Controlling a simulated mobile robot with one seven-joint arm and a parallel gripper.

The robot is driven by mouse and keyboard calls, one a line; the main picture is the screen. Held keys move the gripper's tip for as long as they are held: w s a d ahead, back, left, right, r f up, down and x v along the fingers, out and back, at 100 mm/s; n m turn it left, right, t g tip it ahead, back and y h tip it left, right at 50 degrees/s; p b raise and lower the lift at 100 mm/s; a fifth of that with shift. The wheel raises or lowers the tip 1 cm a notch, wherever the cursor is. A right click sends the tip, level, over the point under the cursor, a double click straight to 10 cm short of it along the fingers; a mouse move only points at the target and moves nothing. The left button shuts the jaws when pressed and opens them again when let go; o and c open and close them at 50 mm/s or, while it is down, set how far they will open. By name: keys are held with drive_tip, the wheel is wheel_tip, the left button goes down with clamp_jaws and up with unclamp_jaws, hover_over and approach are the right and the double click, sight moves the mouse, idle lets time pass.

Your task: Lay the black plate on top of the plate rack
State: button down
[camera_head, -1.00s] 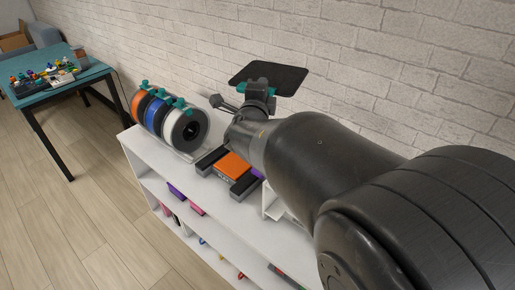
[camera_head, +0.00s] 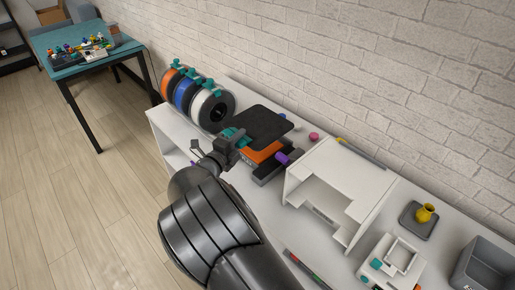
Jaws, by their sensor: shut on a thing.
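The black plate (camera_head: 262,121) is a thin dark square. My gripper (camera_head: 236,138) is shut on its near left edge, beside a teal part there. The plate is held over the white shelf top and looks roughly level. Below it is an orange block (camera_head: 262,152) with a dark rail (camera_head: 273,170) beside it. This low dark stand appears to be the plate rack. The plate hides much of it, and I cannot tell whether the two touch.
Orange, blue and white spools (camera_head: 212,108) stand left of the plate. A purple item (camera_head: 290,157) and a white open box (camera_head: 350,182) are to the right. A yellow cup (camera_head: 426,213) and a grey bin (camera_head: 488,265) stand farther right. A brick wall (camera_head: 350,70) runs behind.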

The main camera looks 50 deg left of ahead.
drive_tip(key=shift+s+f, duration=0.1)
drive_tip(key=shift+f, duration=0.05)
drive_tip(key=shift+f, duration=0.1)
wheel_tip(320, 180, down, 9)
drive_tip(key=shift+f, duration=0.2)
idle(0.5)
drive_tip(key=shift+f, duration=0.15)
drive_tip(key=c, duration=1.3)
unclamp_jaws()
drive_tip(key=v, duration=1)
drive_tip(key=shift+s, duration=0.4)
